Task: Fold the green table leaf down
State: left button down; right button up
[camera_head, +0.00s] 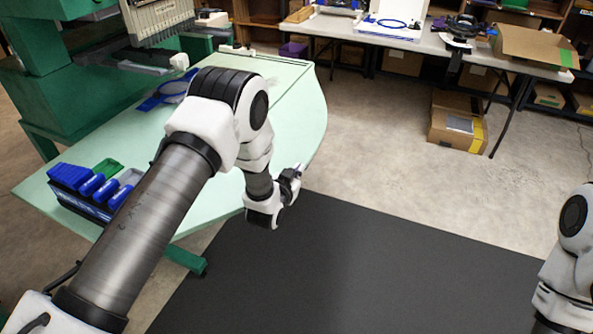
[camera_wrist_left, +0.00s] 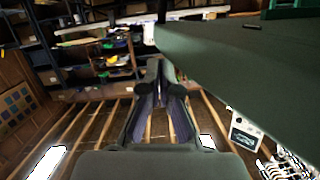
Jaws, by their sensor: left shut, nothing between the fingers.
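The pale green table (camera_head: 225,150) with its curved leaf edge stands at the left in the head view, its top looking level. My left arm reaches over it from the lower left. My left gripper (camera_head: 292,174) is at the table's right-hand edge, with its fingers shut and empty. Whether it touches the edge I cannot tell. In the left wrist view, the shut fingers (camera_wrist_left: 160,75) are in the middle, and a broad dark green panel (camera_wrist_left: 240,75) lies to their right, with a gap between. My arm hides part of the tabletop. My right gripper is out of view.
A black bin holder with blue bins (camera_head: 95,190) sits on the table's near left corner. A green machine (camera_head: 60,75) stands behind. A black mat (camera_head: 330,265) covers the floor in front. A grey table (camera_head: 430,42) and a cardboard box (camera_head: 457,122) are farther back.

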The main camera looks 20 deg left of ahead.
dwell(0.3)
pick_arm(q)
jog(key=a+f+m+y+b, duration=0.35)
jog(key=f+m+b, duration=0.25)
jog(key=f+b, duration=0.6)
jog(key=a+f+m+t+b, duration=0.2)
jog(key=a+f+m, duration=0.4)
jog(key=a+f, duration=0.3)
jog(key=shift+w+a+f+m, duration=0.15)
jog(key=shift+w+a+m, duration=0.2)
jog(key=shift+a, duration=0.65)
jog(key=shift+s, duration=0.1)
